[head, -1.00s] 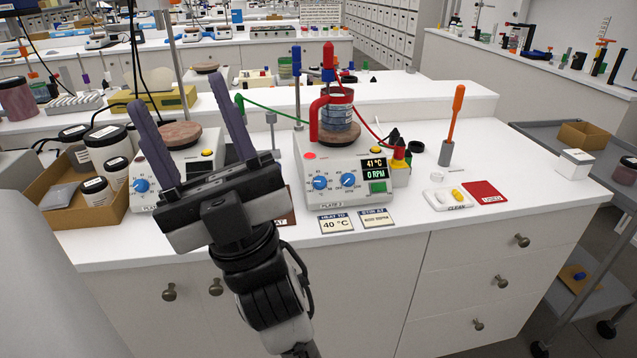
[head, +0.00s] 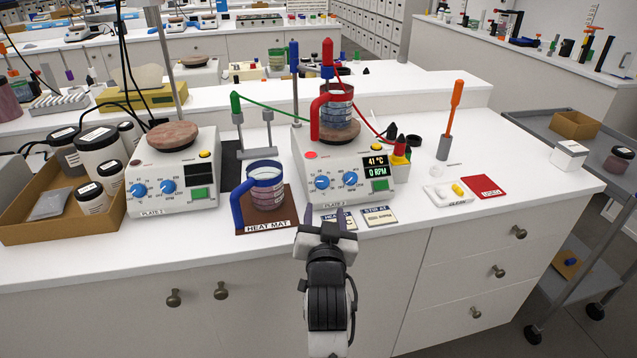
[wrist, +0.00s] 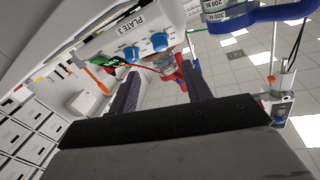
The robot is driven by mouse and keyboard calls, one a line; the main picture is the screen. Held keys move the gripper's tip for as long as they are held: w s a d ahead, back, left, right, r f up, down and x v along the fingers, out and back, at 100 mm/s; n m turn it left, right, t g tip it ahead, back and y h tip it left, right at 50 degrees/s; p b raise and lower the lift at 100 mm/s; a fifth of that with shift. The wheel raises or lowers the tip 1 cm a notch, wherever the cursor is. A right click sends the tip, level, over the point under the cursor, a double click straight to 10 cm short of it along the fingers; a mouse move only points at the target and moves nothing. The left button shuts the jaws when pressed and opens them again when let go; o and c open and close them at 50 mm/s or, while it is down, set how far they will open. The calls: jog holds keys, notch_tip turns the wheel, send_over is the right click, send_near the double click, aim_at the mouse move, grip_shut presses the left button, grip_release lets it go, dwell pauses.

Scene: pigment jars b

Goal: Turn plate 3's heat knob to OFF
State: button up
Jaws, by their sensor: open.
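Plate 3 (head: 343,178) is the white hotplate on the right of the bench; its label (wrist: 130,27) reads in the wrist view. It has two blue knobs. The left knob (head: 322,181) also shows in the wrist view (wrist: 160,41); the right knob (head: 350,179) also shows there (wrist: 131,54). The scale text is too small to read the settings. The display (head: 376,166) reads 41 °C and 0 RPM. My gripper (head: 327,212) is open and empty, in front of plate 3's lower front edge, apart from the knobs. Its fingers (wrist: 163,72) point toward the knobs in the wrist view.
A red-handled beaker (head: 337,110) stands on plate 3. A blue-handled beaker (head: 266,188) stands on the heat mat (head: 246,222) to its left. Another hotplate (head: 165,174) stands farther left. Cards (head: 380,216) lie in front of plate 3. A stand with cables rises behind.

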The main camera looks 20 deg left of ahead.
aim_at(324, 183)
jog(key=p+x, duration=0.2)
jog(key=x, duration=0.8)
jog(key=shift+w+a+p, duration=0.1)
jog(key=shift+w+p, duration=0.05)
jog(key=shift+p, duration=0.25)
jog(key=c, duration=1)
jog(key=shift+n+y, duration=0.3)
jog(key=shift+n, duration=0.1)
